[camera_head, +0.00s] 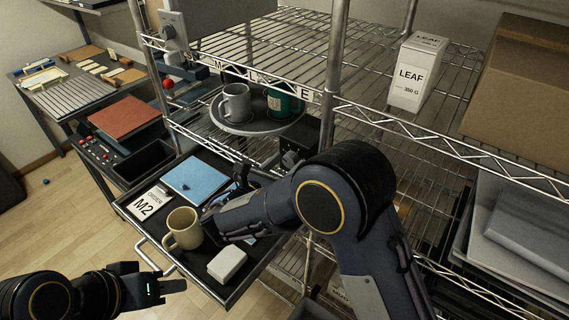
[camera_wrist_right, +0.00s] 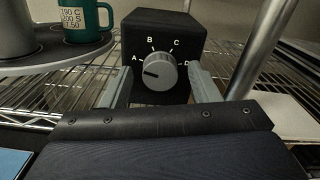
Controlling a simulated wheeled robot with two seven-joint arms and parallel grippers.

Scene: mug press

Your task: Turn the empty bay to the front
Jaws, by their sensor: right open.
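A round grey turntable (camera_head: 225,124) sits on the middle shelf, with a grey mug (camera_head: 236,103) at left and a green mug (camera_head: 281,103) at right. No empty bay can be made out clearly. In the right wrist view, the turntable (camera_wrist_right: 55,67) shows at upper left. My right gripper (camera_wrist_right: 160,83) is open, one finger on each side of the knob; contact is unclear. My left gripper (camera_head: 160,283) is low at left, jaws unclear.
Wire shelf posts (camera_head: 333,75) stand close to my right arm. A LEAF box (camera_head: 413,75) stands on the upper shelf.

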